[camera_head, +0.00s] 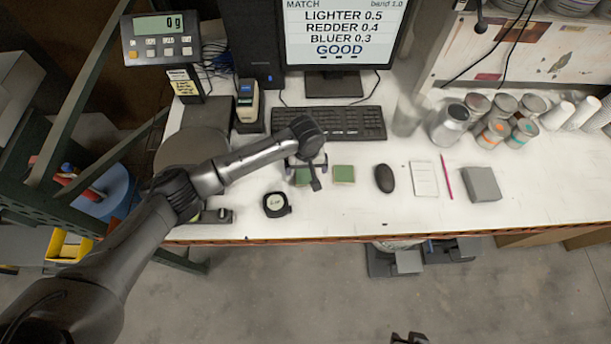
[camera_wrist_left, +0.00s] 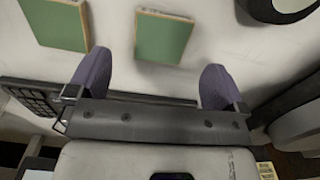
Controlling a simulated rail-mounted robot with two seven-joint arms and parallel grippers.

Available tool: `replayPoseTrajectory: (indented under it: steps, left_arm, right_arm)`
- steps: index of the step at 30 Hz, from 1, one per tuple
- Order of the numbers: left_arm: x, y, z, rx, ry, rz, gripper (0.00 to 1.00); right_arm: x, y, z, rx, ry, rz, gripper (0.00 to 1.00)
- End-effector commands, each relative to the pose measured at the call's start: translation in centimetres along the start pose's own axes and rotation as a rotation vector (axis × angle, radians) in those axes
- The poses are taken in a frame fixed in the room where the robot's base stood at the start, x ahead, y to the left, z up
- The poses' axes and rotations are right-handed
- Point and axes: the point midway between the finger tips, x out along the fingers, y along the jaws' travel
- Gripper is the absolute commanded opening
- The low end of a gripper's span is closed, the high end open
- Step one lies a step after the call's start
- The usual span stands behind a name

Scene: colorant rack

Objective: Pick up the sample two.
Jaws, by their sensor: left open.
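Two flat green sample squares lie on the white bench in front of the keyboard; no label shows which is sample two. The left square (camera_head: 302,176) is partly hidden by my left gripper (camera_head: 306,172). The right square (camera_head: 343,174) lies clear beside it. In the left wrist view, turned about, the same left square (camera_wrist_left: 163,37) lies just beyond the gap between my open, empty fingers (camera_wrist_left: 155,65). The right square (camera_wrist_left: 55,22) is at upper left there. A dark part at the bottom edge of the head view may be my right gripper (camera_head: 408,339).
A round tape measure (camera_head: 276,204) lies left of the squares, near the bench's front edge. A mouse (camera_head: 384,178), notepad (camera_head: 424,178), pink pencil (camera_head: 445,177) and grey block (camera_head: 481,184) lie to the right. The keyboard (camera_head: 340,122) and monitor stand behind. Cans (camera_head: 450,123) crowd the back right.

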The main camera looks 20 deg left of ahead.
Motion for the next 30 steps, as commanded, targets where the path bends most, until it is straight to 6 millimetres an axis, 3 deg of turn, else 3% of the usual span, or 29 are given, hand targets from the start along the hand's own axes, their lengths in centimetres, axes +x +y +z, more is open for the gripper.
replayPoseTrajectory:
  steps: [12,23,30]
  left_arm:
    - [4.5,-0.2,0.2,-0.001,0.0,-0.001,0.98]
    - [5.3,-0.2,0.2,0.0,0.001,0.0,0.98]
    - [5.2,-0.2,0.2,0.0,0.001,0.001,0.78]
  right_arm:
    - [0.1,0.2,0.1,-0.008,-0.001,0.006,0.43]
    - [0.1,0.3,0.1,-0.01,-0.001,0.008,0.43]
    - [0.1,0.2,0.1,-0.006,-0.001,0.005,0.43]
